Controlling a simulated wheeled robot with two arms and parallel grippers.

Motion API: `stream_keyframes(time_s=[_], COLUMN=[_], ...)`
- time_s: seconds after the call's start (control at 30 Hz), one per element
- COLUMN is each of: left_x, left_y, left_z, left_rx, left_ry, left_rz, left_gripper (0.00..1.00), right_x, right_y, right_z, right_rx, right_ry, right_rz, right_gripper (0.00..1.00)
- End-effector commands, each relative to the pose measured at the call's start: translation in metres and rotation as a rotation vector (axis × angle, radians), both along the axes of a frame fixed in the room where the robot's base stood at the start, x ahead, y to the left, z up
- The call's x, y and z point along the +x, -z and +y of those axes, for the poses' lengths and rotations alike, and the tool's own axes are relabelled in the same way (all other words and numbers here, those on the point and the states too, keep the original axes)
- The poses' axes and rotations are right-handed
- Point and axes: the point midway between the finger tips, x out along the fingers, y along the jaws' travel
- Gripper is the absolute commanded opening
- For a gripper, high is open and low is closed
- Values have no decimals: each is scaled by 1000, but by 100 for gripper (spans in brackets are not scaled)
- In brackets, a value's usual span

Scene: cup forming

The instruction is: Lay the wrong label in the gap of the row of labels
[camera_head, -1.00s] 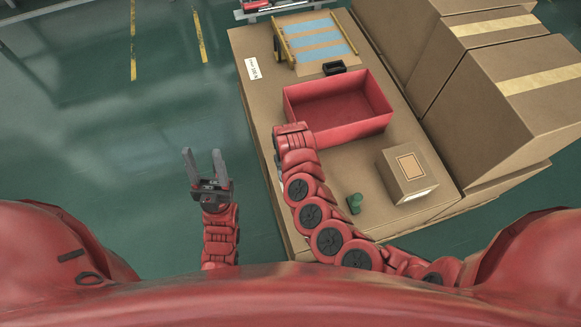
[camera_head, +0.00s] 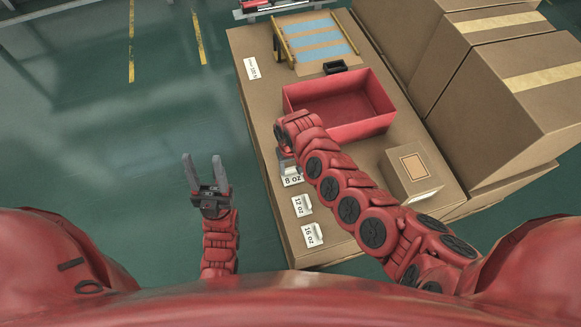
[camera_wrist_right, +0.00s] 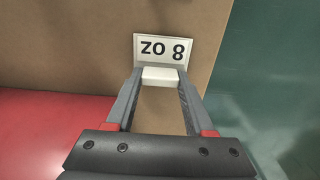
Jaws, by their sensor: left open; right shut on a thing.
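The white 8 oz label (camera_head: 291,181) is at the front left of the cardboard-topped table. My right gripper (camera_head: 288,167) points down over it, shut on its white grip block (camera_wrist_right: 160,74). The label's face (camera_wrist_right: 163,49) reads upside down in the right wrist view. I cannot tell whether it touches the table. The 12 oz label (camera_head: 302,206) and 16 oz label (camera_head: 311,235) lie in line below it. Another white label (camera_head: 252,68) lies apart near the far left edge, its print too small to read surely. My left gripper (camera_head: 204,170) is open and empty, left of the table.
An open red bin (camera_head: 360,128) stands right of my right gripper. A cardboard box (camera_head: 413,172) is at the right. A small black holder (camera_head: 335,66) and a blue-striped rack (camera_head: 318,40) are at the back. Large cartons (camera_head: 490,80) stand along the right.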

Motion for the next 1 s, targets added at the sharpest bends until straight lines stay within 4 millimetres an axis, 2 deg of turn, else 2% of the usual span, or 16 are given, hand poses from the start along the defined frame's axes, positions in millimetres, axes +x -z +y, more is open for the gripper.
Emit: stream_keyframes(time_s=[0.17, 0.2, 0.33, 0.37, 0.63, 0.73, 0.87, 1.0], left_x=[0, 0, 0, 0, 0, 0, 0, 0], left_y=[2, 2, 1, 1, 1, -3, -14, -23], left_z=[0, 0, 0, 0, 0, 0, 0, 0], left_rx=[0, 0, 0, 0, 0, 0, 0, 0], left_ry=[0, 0, 0, 0, 0, 0, 0, 0], left_rz=[0, 0, 0, 0, 0, 0, 0, 0], left_gripper=[50, 50, 50, 50, 50, 50, 50, 50], right_x=[0, 0, 0, 0, -1, -1, -2, -1], right_y=[4, 3, 3, 3, 2, -5, -28, -61], right_z=[0, 0, 0, 0, 0, 0, 1, 1], right_rx=[0, 0, 0, 0, 0, -1, 4, 4], right_ry=[-1, 0, 0, 0, 0, 0, 1, 3], right_rz=[1, 1, 1, 1, 1, 2, 3, 2], right_gripper=[2, 57, 80, 83, 83, 83, 83, 83])
